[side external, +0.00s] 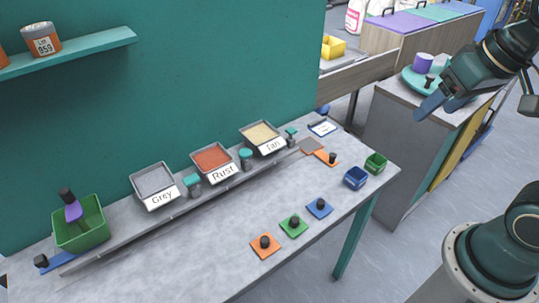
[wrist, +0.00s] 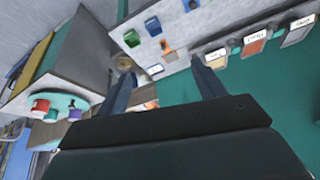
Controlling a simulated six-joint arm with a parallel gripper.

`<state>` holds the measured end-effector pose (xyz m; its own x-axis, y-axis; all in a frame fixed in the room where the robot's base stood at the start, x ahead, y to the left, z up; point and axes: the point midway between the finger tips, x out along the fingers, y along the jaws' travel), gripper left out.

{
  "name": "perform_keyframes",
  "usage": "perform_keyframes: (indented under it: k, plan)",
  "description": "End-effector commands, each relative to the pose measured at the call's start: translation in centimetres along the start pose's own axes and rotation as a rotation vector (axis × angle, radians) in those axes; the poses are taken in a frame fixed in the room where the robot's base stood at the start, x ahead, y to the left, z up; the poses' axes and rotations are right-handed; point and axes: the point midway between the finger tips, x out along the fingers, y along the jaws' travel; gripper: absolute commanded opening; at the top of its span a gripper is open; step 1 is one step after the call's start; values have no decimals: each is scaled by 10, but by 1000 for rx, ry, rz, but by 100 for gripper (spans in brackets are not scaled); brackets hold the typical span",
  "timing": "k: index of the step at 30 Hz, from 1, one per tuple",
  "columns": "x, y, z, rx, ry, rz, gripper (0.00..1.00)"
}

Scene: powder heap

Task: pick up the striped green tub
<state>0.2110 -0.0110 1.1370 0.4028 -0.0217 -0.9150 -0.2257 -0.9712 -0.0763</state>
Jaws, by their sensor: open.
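A small green tub (side external: 376,164) stands upright near the right end of the grey table, beside a small blue tub (side external: 356,178). Its stripes are too small to make out clearly. The green tub also shows in the wrist view (wrist: 132,39), at the top left of centre, next to the blue tub (wrist: 153,27). My gripper (side external: 441,104) is open and empty, high up and to the right of the green tub, well apart from it. Both fingers show in the wrist view (wrist: 160,70) with nothing between them.
Trays labelled Grey (side external: 153,182), Rust (side external: 212,158) and Tan (side external: 262,136) line the table's back. A larger green bin (side external: 82,237) holds a purple-and-black tool at the left. Orange, green and blue pads with black knobs lie in front. A side cabinet (side external: 405,150) stands right of the table.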

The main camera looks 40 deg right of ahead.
Motion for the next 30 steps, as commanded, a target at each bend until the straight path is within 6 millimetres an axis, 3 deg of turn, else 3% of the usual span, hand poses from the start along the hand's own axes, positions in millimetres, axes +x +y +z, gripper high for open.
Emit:
perform_keyframes:
  k: [15,30]
  plan:
    - [72,26,-55,556,-153,111,69]
    - [165,71,-79,1089,-263,263,69]
